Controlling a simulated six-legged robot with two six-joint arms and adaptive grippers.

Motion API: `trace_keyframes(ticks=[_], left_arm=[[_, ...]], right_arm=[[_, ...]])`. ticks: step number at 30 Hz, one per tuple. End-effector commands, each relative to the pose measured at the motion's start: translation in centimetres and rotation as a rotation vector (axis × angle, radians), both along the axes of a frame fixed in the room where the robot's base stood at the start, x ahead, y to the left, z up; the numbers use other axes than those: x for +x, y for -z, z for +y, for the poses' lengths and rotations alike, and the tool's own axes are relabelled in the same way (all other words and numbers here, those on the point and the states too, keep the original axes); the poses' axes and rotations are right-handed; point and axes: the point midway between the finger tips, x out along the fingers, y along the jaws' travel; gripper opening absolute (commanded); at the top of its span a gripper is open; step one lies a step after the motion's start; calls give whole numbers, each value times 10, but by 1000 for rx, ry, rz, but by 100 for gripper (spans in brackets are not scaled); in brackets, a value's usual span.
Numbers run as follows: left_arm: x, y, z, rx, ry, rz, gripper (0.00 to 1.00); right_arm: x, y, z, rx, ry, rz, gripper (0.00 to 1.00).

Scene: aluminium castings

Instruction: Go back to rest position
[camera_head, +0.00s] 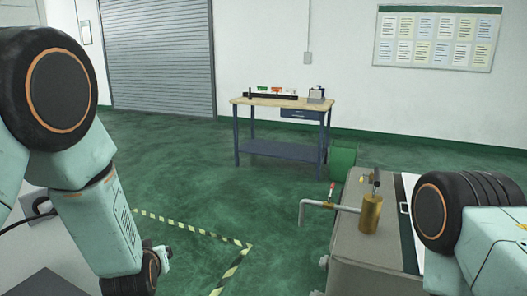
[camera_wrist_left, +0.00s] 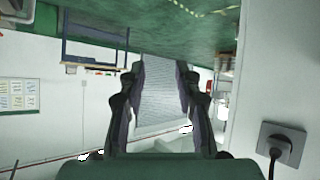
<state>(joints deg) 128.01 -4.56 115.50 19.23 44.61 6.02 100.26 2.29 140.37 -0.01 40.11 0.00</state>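My left arm comes down along the left side of the head view, bent at its joints. Its gripper (camera_wrist_left: 162,66) shows in the left wrist view, with its two fingers spread apart and nothing between them. That view is upside down, and the roller shutter appears far behind the gap. My right arm shows only in part at the right edge of the head view; its gripper is out of the picture.
A grey machine (camera_head: 375,258) with a brass cylinder (camera_head: 371,213) and bent pipe (camera_head: 318,204) stands close beside my right arm. A workbench (camera_head: 283,102) and green bin (camera_head: 343,161) stand farther back. A wall socket-like box (camera_wrist_left: 281,143) with a cable shows right. Green floor between is clear.

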Motion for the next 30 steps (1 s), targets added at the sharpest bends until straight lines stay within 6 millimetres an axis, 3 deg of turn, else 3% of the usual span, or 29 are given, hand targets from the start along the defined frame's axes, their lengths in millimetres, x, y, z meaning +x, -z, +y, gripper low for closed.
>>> trace_keyframes(ticks=[1, 3, 9, 15, 19, 21, 24, 30], left_arm=[[-24, 30, -2, 17, 36, 81, 33], [-56, 63, -5, 34, 88, 182, 33], [-161, 142, -15, 46, 231, 464, 33], [-279, 196, -25, -5, 327, 730, 33], [-347, 218, -27, -50, 340, 875, 33], [-374, 229, -27, -67, 331, 934, 33], [-395, 242, -26, -82, 321, 980, 33], [-405, 246, -26, -86, 320, 1003, 33]], right_arm=[[0, 4, 0, 0, 0, 0, 40], [0, 6, 0, 0, 0, 0, 40], [0, 15, 0, 0, 0, 0, 40], [0, 25, 0, 0, 0, 0, 40], [0, 32, 0, 0, 0, 0, 40], [0, 36, 0, 0, 0, 0, 40], [0, 39, 0, 0, 0, 0, 40], [0, 40, 0, 0, 0, 0, 40]])
